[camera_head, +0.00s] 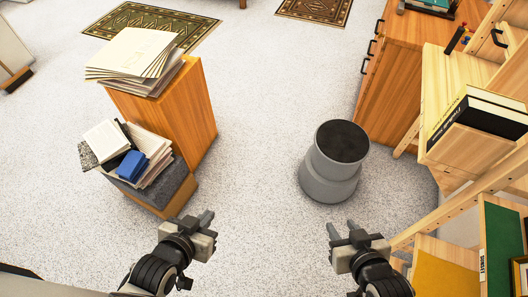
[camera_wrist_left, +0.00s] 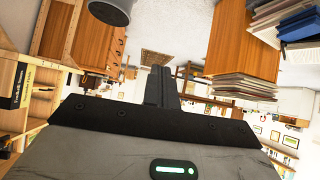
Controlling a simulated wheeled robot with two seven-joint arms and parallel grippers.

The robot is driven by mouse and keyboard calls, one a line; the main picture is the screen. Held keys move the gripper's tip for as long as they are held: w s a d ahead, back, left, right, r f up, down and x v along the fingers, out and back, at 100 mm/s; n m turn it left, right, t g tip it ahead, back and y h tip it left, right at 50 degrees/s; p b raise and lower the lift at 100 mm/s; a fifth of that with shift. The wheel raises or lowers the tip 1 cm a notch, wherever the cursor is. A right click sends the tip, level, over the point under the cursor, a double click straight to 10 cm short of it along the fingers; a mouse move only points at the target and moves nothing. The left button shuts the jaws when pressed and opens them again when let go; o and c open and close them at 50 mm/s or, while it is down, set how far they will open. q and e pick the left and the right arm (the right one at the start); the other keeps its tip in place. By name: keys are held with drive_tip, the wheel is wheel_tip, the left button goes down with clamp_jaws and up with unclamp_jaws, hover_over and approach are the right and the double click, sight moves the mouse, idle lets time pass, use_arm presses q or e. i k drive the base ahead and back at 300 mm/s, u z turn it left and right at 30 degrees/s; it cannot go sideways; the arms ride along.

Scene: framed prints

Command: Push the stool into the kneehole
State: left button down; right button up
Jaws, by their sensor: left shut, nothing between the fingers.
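The stool (camera_head: 325,178) is a round grey step stool with a black top. It stands upright on the floor right of centre in the head view, and its grey side shows at the top of the left wrist view (camera_wrist_left: 108,14). I cannot make out a kneehole clearly. My left gripper (camera_head: 200,219) is shut and empty, left of the stool and nearer to me. Its fingers (camera_wrist_left: 165,88) are together in the left wrist view. My right gripper (camera_head: 343,228) is just in front of the stool in the picture, apart from it; its jaw opening is unclear.
A wooden drawer cabinet (camera_head: 380,85) stands behind and right of the stool. Wooden shelving (camera_head: 450,75) with books lines the right side. An orange wooden cabinet (camera_head: 190,115) with stacked papers (camera_head: 135,55) stands at left. Speckled floor between is clear; patterned rugs (camera_head: 150,22) lie farther back.

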sight(330, 170)
drive_tip(key=u, duration=0.35)
drive_tip(key=i, duration=2)
drive_tip(key=z, duration=2.55)
